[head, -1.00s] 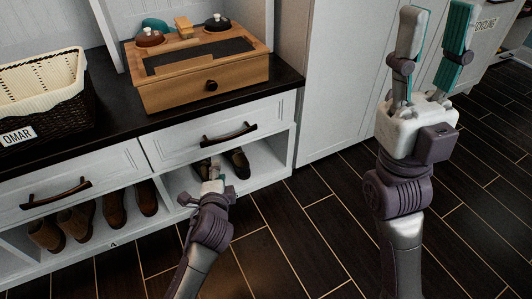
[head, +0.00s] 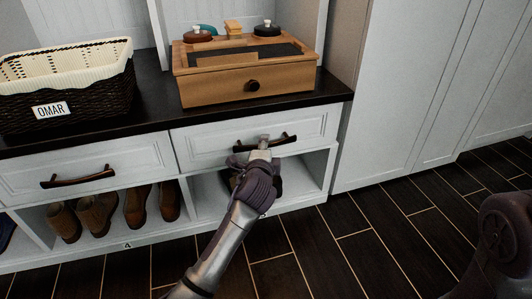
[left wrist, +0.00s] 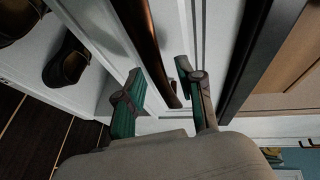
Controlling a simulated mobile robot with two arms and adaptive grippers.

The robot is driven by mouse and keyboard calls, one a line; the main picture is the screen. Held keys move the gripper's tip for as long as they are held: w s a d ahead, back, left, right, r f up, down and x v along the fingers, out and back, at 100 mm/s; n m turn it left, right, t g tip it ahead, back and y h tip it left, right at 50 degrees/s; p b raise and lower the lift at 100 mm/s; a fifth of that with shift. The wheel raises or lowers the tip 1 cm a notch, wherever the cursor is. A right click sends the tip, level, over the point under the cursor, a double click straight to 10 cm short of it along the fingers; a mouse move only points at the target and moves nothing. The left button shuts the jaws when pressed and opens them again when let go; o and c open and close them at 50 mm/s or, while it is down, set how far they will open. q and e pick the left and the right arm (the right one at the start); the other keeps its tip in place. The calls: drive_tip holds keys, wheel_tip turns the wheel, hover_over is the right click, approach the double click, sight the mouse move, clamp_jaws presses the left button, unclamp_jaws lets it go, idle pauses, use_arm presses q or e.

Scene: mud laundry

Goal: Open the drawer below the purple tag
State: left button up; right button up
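No purple tag shows in either view. A white drawer (head: 222,146) with a dark curved handle (head: 285,139) sits under the right part of the black counter and looks shut. My left gripper (head: 262,146) is at this handle, over its middle in the head view. In the left wrist view the two fingers of the left gripper (left wrist: 160,72) are apart, and the bronze handle (left wrist: 150,45) runs between them; I cannot tell whether they touch it. A second white drawer (head: 115,160) with a like handle is at left, also shut.
A wooden box (head: 212,91) with a knob stands on the black counter (head: 150,113). A dark basket (head: 90,98) labelled OMAR stands at left. Brown shoes (head: 137,206) fill the open cubbies below. Dark tiled floor (head: 370,215) is free at right.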

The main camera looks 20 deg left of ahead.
use_arm(q)
drive_tip(key=shift+x, duration=0.8)
clamp_jaws()
